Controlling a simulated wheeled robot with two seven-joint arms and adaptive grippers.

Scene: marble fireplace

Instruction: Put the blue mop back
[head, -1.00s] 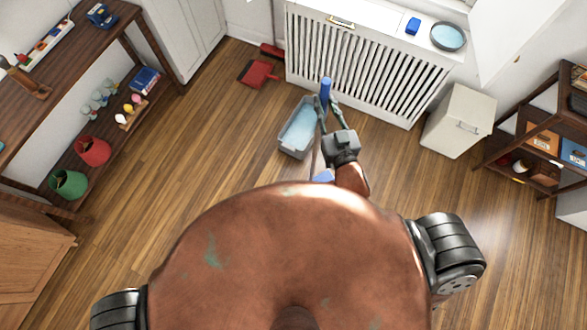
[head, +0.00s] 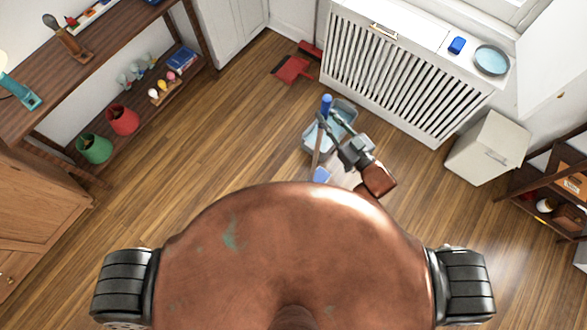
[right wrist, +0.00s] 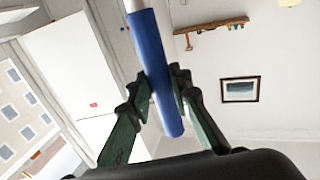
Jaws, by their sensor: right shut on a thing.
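The blue mop (head: 326,102) has a blue grip on top, a thin pole and a blue head (head: 321,175) low down, partly hidden by my body. My right gripper (head: 327,119) is shut on the mop near its blue grip; the mop stands roughly upright, slightly tilted. In the right wrist view the blue grip (right wrist: 152,60) passes between the two green fingers (right wrist: 157,95). I cannot tell whether the head touches the floor. My left gripper is not in view.
A red dustpan (head: 292,69) lies by the white radiator cover (head: 400,70). Wood floor (head: 220,130) left of the mop is clear.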

